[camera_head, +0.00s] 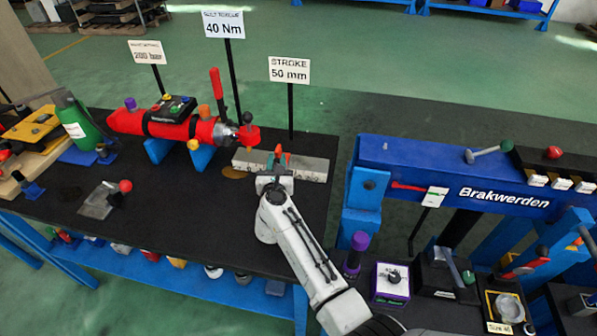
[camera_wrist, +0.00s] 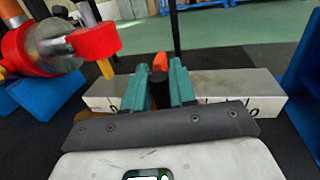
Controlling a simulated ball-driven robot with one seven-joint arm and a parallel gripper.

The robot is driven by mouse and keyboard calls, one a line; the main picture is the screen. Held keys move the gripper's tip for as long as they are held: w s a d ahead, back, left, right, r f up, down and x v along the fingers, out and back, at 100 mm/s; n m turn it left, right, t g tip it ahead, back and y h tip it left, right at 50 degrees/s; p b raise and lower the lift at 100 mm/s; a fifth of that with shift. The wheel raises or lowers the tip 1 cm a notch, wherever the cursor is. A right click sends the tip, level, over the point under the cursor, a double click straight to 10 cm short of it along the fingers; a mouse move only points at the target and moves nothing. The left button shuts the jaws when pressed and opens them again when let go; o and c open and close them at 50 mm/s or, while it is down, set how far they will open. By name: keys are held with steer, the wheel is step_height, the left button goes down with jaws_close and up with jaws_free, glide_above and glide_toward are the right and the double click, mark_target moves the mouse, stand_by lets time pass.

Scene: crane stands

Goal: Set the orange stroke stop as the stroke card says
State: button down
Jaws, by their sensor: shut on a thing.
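The stroke card (camera_head: 289,70) stands on a black post behind the bench and reads "STROKE 50 mm". The orange stroke stop (camera_head: 278,150) is on the pale grey scale bar (camera_head: 312,168), between my gripper's teal fingers. In the wrist view only the orange top of the stop (camera_wrist: 160,62) shows; the fingers hide the rest. My gripper (camera_head: 279,163) is shut on the stop at the bar. In the wrist view my gripper (camera_wrist: 158,88) covers the middle of the scale bar (camera_wrist: 225,84), so I cannot read where the stop sits on its marks.
Left of the stop is the red cylinder (camera_head: 180,125), with a red rod-end block (camera_head: 249,136) and yellow pointer (camera_wrist: 106,69) near the bar. A blue Brakwerden beam (camera_head: 440,180) stands to the right. A red-knobbed lever (camera_head: 110,197) lies on the bench's left.

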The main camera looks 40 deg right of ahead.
steer(key=shift+w+a+b, duration=0.5)
steer(key=shift+w+a, duration=0.55)
steer(key=shift+w, duration=0.2)
steer(key=c, duration=1.1)
jaws_free()
steer(key=shift+s, duration=0.1)
steer(key=v, duration=1)
steer(key=shift+s+a, duration=0.2)
steer(key=shift+s, duration=0.05)
